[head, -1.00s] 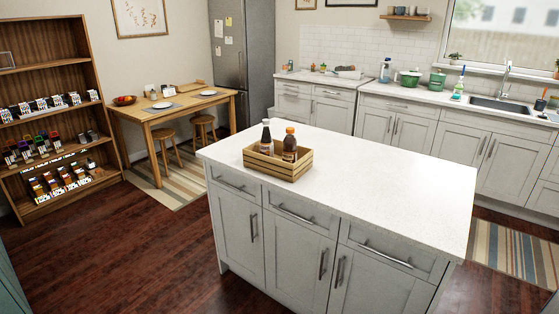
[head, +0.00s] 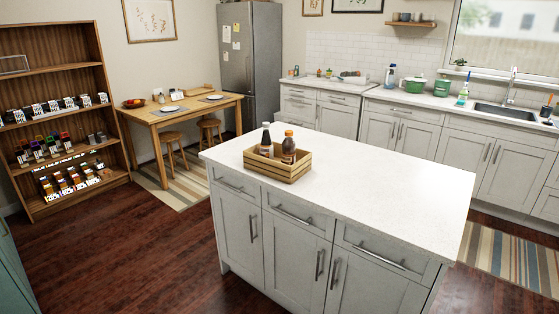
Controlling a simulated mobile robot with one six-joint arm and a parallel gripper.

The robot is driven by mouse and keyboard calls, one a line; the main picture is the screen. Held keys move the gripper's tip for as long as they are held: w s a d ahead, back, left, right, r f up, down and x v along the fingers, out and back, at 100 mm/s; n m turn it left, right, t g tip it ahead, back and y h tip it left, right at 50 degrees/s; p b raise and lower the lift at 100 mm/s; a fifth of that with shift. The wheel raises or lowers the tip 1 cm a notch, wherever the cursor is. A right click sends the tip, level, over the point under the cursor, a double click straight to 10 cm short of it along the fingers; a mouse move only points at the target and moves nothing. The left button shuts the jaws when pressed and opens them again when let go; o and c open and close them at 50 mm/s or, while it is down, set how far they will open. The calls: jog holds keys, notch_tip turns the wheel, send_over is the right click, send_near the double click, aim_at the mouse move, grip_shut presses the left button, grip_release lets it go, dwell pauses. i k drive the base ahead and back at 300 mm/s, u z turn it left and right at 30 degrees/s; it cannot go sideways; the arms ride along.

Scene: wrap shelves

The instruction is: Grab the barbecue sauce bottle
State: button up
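Two dark bottles stand upright in a wooden crate (head: 278,172) on the white top of the kitchen island. The other bottle (head: 288,148) at the right has an orange-brown cap and a dark body. The crate hides the lower parts of both. The labels are too small to read, so I cannot tell which one is the barbecue sauce. My gripper is not in view.
The island (head: 370,190) has a bare worktop around the crate. Wooden shelves (head: 60,60) with small packets stand at the left. A dining table (head: 165,116) with stools stands behind. Dark wooden floor (head: 130,250) is free at the left and front.

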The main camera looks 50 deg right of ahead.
aim_at(288, 158)
jog(key=z, duration=0.1)
jog(key=i, duration=0.95)
jog(key=u, duration=0.05)
